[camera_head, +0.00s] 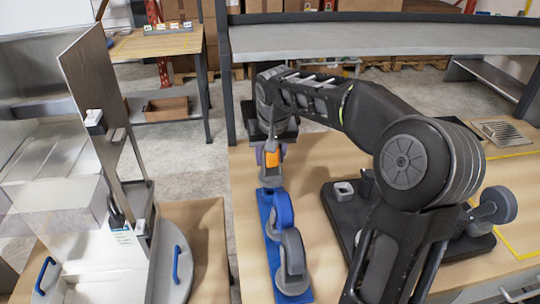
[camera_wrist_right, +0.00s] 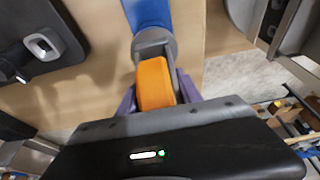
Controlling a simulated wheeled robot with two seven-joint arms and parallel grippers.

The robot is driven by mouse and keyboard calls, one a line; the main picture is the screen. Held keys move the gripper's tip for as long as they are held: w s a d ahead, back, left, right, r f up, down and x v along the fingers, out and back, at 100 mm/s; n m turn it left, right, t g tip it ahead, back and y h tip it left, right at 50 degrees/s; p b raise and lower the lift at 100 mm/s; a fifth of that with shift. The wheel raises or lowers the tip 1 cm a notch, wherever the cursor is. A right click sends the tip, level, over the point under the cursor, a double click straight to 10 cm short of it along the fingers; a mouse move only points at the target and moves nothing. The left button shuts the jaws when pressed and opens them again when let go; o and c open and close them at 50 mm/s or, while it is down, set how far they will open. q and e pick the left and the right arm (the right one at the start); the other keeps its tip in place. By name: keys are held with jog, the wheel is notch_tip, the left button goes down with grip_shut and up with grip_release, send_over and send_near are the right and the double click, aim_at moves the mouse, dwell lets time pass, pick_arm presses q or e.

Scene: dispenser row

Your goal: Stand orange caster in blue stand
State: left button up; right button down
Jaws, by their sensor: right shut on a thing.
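The orange caster (camera_head: 273,158) is between the fingers of my right gripper (camera_head: 270,150), above the far end of the blue stand (camera_head: 268,225). In the right wrist view my right gripper (camera_wrist_right: 156,88) is shut on the orange caster (camera_wrist_right: 155,82), one purple finger on each side. A grey rounded part shows just under the orange body, at the end of the blue stand (camera_wrist_right: 147,12); I cannot tell whether the caster is seated. A blue caster (camera_head: 283,210) and a grey caster (camera_head: 292,260) stand in the nearer part of the stand. My left gripper is not in view.
A black tray (camera_head: 335,208) with a small grey socket and a grey wheeled caster (camera_head: 496,206) lies right of the stand, partly behind my right arm. A metal dispenser machine (camera_head: 85,190) stands at the left. A shelf (camera_head: 380,38) crosses behind the wooden table (camera_head: 243,200).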

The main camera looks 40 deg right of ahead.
jog(key=shift+f+b, duration=1.55)
jog(key=shift+f, duration=0.35)
jog(key=c, duration=0.7)
grip_release()
jog(key=v, duration=0.8)
